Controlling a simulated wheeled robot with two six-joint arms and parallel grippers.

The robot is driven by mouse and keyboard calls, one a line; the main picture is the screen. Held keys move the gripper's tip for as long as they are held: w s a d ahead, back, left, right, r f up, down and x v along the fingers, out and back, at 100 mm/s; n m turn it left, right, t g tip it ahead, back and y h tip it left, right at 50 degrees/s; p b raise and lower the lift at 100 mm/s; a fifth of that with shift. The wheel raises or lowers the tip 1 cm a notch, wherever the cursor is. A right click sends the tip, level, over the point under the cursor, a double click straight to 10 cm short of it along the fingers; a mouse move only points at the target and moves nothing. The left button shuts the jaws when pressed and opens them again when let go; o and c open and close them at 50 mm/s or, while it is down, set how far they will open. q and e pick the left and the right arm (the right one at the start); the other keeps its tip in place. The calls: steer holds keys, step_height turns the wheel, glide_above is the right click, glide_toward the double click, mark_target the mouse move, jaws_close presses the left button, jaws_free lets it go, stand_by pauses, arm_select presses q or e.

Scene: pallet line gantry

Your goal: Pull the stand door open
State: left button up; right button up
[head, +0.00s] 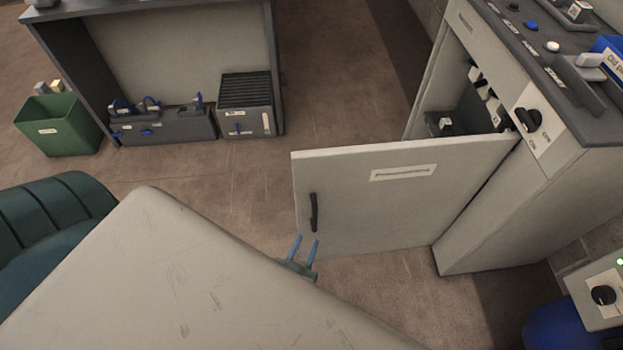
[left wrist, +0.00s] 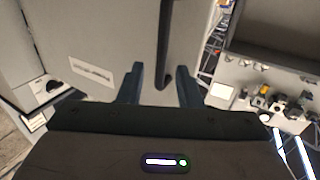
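The stand (head: 500,200) is at the right of the head view. Its light grey door (head: 385,205) stands swung open to the left, and the inside shows behind it. The door has a white label and a black vertical handle (head: 313,212) near its free edge. My left gripper (head: 305,246) is open, its two fingers pointing up just below the handle. In the left wrist view, the handle (left wrist: 164,45) runs down between the two spread fingers (left wrist: 160,82), and I see no grip on it. My right gripper is not in view.
A dark-framed shelf unit (head: 180,8) with boxes stands at the back left, beside a green bin (head: 60,122). A grey box with a black knob (head: 603,295) is at the lower right. Brown floor is clear between shelf and door.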

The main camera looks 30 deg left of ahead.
arm_select(q)
steer(key=shift+s+d, duration=0.15)
steer(key=shift+s, duration=0.5)
steer(key=shift+s+d, duration=0.15)
steer(key=shift+s, duration=0.45)
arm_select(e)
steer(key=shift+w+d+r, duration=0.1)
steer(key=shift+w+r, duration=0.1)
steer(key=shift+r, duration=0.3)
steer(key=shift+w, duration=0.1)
